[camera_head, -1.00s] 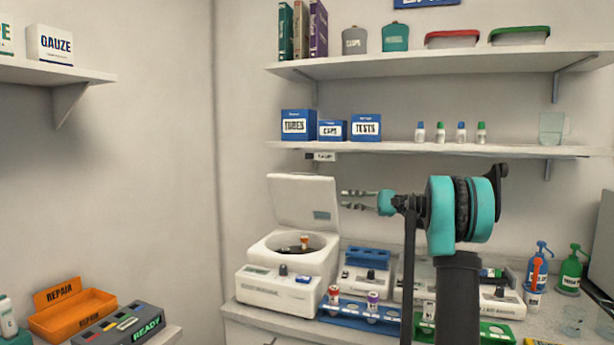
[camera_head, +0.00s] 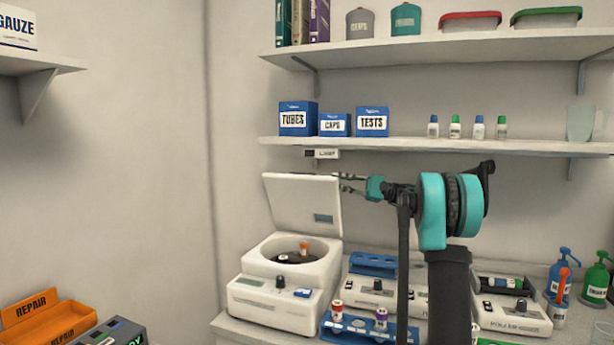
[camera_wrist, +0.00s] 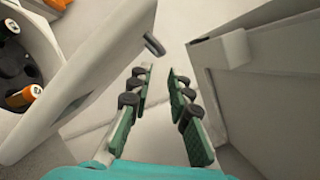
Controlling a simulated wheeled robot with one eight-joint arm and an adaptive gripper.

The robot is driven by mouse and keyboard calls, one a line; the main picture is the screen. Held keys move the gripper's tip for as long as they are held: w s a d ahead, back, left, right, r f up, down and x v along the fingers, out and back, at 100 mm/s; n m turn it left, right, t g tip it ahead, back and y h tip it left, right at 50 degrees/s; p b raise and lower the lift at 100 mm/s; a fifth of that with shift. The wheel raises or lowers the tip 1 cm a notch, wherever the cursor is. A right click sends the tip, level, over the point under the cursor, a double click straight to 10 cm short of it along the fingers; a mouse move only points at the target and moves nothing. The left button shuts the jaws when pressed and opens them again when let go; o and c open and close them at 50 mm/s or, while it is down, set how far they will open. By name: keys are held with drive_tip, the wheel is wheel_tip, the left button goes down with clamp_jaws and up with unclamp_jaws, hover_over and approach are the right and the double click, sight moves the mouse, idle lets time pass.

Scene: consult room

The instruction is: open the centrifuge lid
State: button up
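The white centrifuge (camera_head: 277,290) stands on the counter at the left of the bench. Its lid (camera_head: 302,203) is raised and tilted back, so the dark rotor with an orange-capped tube shows inside. My gripper (camera_head: 347,183) is at the lid's upper right edge in the head view; whether it touches the lid cannot be told there. In the wrist view my gripper (camera_wrist: 158,75) has its two green-padded fingers apart with nothing between them. The lid (camera_wrist: 95,70) lies to the left of the fingers, with the rotor (camera_wrist: 22,75) beyond it and an orange-capped tube visible.
A shelf (camera_head: 430,148) with blue boxes and small bottles runs above my arm. A blue rack (camera_head: 365,330) with capped tubes stands right of the centrifuge. Other devices and pump bottles (camera_head: 563,275) are farther right. An orange repair bin (camera_head: 40,320) is at lower left.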

drive_tip(key=x, duration=1.1)
drive_tip(key=shift+a, duration=0.15)
clamp_jaws()
